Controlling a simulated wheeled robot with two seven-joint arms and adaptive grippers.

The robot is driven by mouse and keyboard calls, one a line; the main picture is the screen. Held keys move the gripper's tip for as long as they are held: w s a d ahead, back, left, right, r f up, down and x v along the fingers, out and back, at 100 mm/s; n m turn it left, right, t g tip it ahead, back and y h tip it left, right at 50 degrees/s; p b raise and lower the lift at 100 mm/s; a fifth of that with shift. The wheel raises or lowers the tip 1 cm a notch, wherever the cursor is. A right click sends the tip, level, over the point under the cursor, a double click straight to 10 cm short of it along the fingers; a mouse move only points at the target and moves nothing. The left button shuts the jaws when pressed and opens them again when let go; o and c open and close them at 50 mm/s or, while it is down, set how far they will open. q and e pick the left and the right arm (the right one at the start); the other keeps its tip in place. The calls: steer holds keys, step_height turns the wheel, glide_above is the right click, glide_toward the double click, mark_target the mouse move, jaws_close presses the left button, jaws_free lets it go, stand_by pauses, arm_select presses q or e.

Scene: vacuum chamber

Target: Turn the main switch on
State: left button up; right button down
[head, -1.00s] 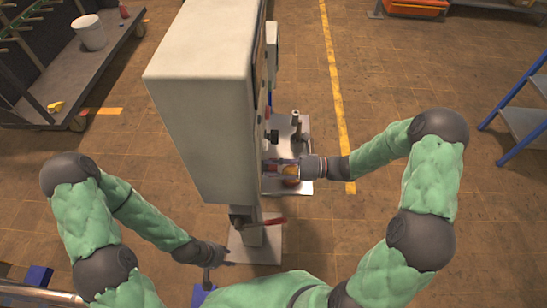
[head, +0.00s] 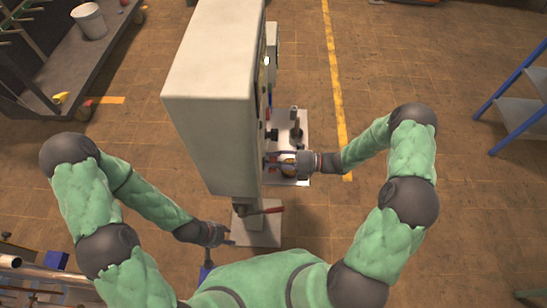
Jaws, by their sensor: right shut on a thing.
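The tall light-grey control cabinet (head: 212,90) stands in the middle of the head view, seen from above and its side. Its control face points right and is seen almost edge-on. My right gripper (head: 280,161) is at the lower part of that face, shut on a small part there, which I take to be the main switch. The fingers hide most of it, so its turn position cannot be made out. My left gripper (head: 225,234) hangs low, left of the cabinet's foot plate, apart from the cabinet. Its fingers are too small to tell open from shut.
A red-handled lever (head: 265,210) sticks out below the cabinet, above its foot plate (head: 262,232). A metal plate with fittings (head: 300,120) lies beyond my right gripper. A cart with a white bucket (head: 89,21) is at upper left, a blue-framed shelf (head: 520,110) at right.

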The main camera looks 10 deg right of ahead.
steer(key=shift+w+m+p, duration=0.1)
steer(key=shift+m+p, duration=0.25)
steer(key=shift+m, duration=0.55)
steer(key=shift+f, duration=0.1)
steer(key=c, duration=1)
jaws_free()
steer(key=shift+d, duration=0.1)
steer(key=shift+c, duration=0.2)
steer(key=v, duration=1.2)
